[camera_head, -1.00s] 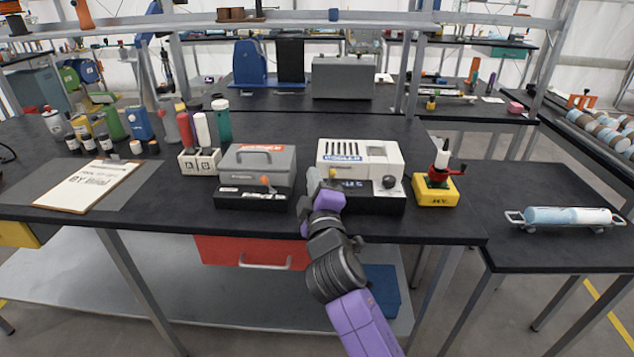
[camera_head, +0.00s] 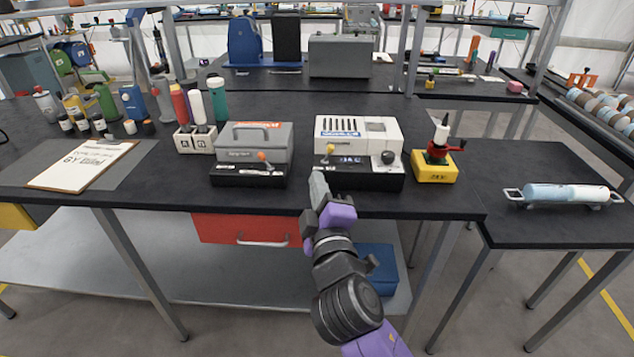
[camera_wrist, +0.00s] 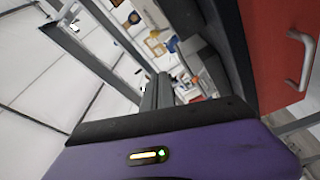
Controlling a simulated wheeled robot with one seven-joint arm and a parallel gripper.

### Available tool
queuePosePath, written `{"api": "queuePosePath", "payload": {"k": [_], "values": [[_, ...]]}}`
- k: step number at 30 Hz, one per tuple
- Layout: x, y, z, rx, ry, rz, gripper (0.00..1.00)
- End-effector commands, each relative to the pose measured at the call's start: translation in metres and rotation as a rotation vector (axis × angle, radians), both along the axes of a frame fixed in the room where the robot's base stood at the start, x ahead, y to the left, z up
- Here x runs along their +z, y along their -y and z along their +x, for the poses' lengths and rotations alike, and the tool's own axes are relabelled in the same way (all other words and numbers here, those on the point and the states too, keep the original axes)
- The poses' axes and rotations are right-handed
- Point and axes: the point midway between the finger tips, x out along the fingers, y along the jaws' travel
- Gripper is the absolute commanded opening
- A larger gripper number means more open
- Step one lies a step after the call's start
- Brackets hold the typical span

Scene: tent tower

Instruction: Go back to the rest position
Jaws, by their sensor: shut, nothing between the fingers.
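My gripper (camera_head: 318,187) is in front of the white machine (camera_head: 358,150) with a black base, near the front edge of the black workbench (camera_head: 270,203). It looks shut and nothing shows in it. It points up and away, at about the height of the bench top. In the wrist view the purple gripper body (camera_wrist: 180,155) fills the bottom, with a small lit indicator on it. The red drawer (camera_wrist: 283,50) with its metal handle is close by at the right there.
A grey machine (camera_head: 250,155) stands left of the white one, and a yellow stand (camera_head: 434,165) right of it. A lower side table (camera_head: 560,225) holds a blue cylinder (camera_head: 565,194). The red drawer (camera_head: 245,230) hangs under the bench.

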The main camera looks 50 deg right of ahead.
Motion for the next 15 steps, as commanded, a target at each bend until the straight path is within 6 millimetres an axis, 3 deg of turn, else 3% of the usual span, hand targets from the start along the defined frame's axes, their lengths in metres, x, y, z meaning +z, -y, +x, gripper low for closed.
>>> {"api": "queuePosePath", "payload": {"k": [15], "values": [[0.0051, -0.0063, 0.0049, 0.038, 0.043, 0.019, 0.00]]}}
